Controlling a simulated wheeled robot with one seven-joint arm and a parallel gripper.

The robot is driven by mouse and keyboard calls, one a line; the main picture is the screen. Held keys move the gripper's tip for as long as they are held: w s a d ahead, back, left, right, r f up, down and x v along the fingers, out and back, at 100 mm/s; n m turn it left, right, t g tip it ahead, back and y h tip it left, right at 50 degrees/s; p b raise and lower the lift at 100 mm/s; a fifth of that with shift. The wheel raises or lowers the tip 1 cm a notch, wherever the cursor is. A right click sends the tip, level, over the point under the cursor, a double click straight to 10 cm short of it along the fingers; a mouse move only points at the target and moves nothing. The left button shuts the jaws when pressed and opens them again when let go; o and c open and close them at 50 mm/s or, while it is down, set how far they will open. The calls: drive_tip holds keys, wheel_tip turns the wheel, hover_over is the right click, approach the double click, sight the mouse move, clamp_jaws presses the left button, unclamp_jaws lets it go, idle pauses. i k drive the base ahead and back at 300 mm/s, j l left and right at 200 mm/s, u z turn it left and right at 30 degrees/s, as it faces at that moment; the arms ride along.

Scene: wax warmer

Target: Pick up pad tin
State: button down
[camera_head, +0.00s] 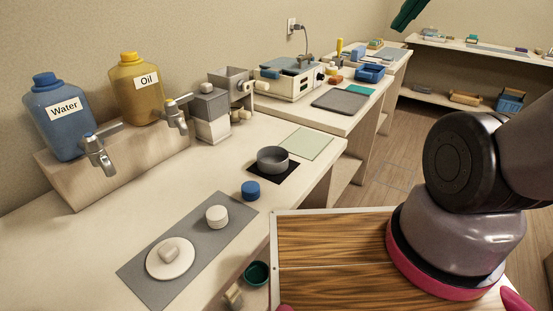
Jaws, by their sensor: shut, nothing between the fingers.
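No label tells which item is the pad tin. An open grey round tin (272,160) stands upright on a black square on the counter. A small blue round tin or lid (250,190) lies in front of it. A white round stack (217,216) and a white disc (170,258) with a small pale block on it rest on a grey mat (153,288). My gripper is not in view; only my arm's thick links show at right, apart from these items.
Water (62,125) and oil (138,92) dispensers with taps stand on a block at left. A wood-grain board (330,245) fills the front. A brown-beige object (233,295) is partly cut off below. Farther benches hold a white machine (290,82) and a grey mat (340,101).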

sight(271, 160)
drive_tip(key=k+j+z, duration=0.25)
drive_tip(key=k, duration=0.25)
drive_tip(key=k+j+z, duration=0.3)
drive_tip(key=k, duration=0.2)
